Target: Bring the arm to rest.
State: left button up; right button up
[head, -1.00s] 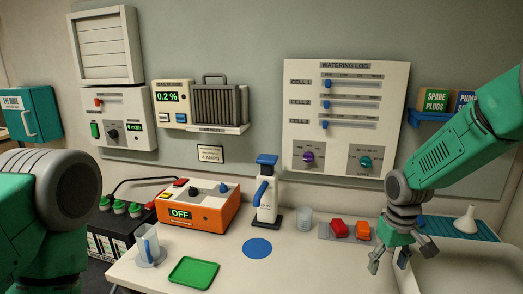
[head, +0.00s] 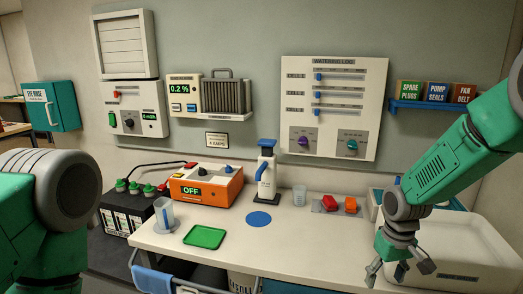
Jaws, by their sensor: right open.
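My right gripper (head: 400,272) hangs with its fingers down and spread, with nothing between them. It is in the lower right of the head view, in front of the left part of a large white tray (head: 470,245) at the bench's right end. Whether the fingers touch anything there I cannot tell. My right arm comes in from the right edge and hides part of the tray and of what is behind it. My left arm shows only as a green and grey part at the left edge. Its gripper is out of view.
On the white bench (head: 315,255) are an orange charger (head: 205,192) reading OFF, a white and blue pump bottle (head: 265,175), a green tray (head: 204,237), a clear jug (head: 165,215), a cup (head: 299,196) and red and orange caps (head: 340,203). The middle front is clear.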

jog(key=s+a+f+b, duration=0.1)
jog(key=s+f+b, duration=0.2)
jog(key=s+f, duration=0.6)
jog(key=s+a+f+b, duration=0.1)
jog(key=s+f+b, duration=0.2)
jog(key=s+f, duration=0.55)
jog(key=s+f+b, duration=0.2)
jog(key=s+f, duration=0.3)
jog(key=s, duration=0.2)
jog(key=s+f+m+b, duration=0.1)
jog(key=s+f+b, duration=0.2)
jog(key=s+f, duration=0.2)
jog(key=s, duration=0.3)
jog(key=shift+s+t, duration=0.3)
jog(key=shift+d, duration=0.15)
